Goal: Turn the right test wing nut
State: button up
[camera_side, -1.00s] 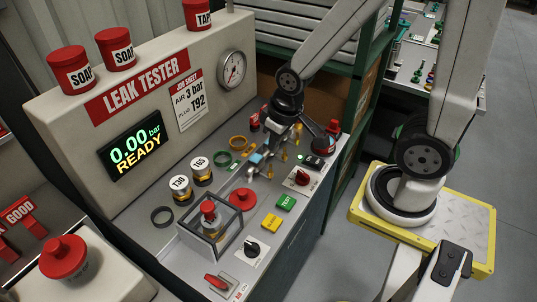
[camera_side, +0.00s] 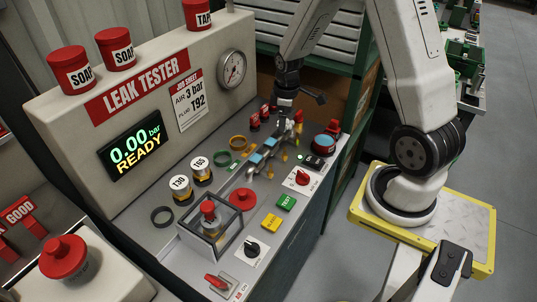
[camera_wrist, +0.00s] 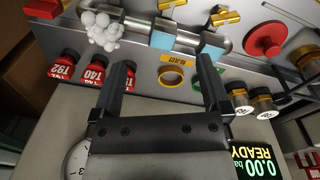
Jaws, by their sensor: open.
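Yellow wing nuts (camera_wrist: 228,18) line the front of a metal pipe (camera_wrist: 184,37) with blue bands; another wing nut (camera_wrist: 170,5) is partly cut off by the top edge of the wrist view. In the side view the same pipe (camera_side: 263,151) runs across the bench top, with small yellow parts (camera_side: 284,155) along its near side. I cannot tell for certain which is the right test wing nut. My gripper (camera_wrist: 166,62) is open and empty, its fingers pointing toward the pipe. In the side view my gripper (camera_side: 284,112) is above and behind the pipe's far end.
White foam bubbles (camera_wrist: 103,30) cling to one end of the pipe. Red plugs (camera_wrist: 65,68), a yellow ring (camera_wrist: 172,77) and white-topped plugs (camera_side: 202,168) stand nearby. The leak tester panel (camera_side: 140,95) reads 0.00 bar READY. A clear box (camera_side: 212,228) covers a red button.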

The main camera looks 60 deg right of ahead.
jog(key=n, duration=0.2)
send_over(297, 139)
jog(key=d, duration=0.1)
jog(key=shift+g, duration=0.4)
jog(key=f, duration=0.4)
jog(key=shift+w+d+f, duration=0.15)
jog(key=shift+w, duration=0.25)
jog(key=shift+f, duration=3.85)
jog(key=c, duration=1.3)
jog(key=shift+m, duration=0.3)
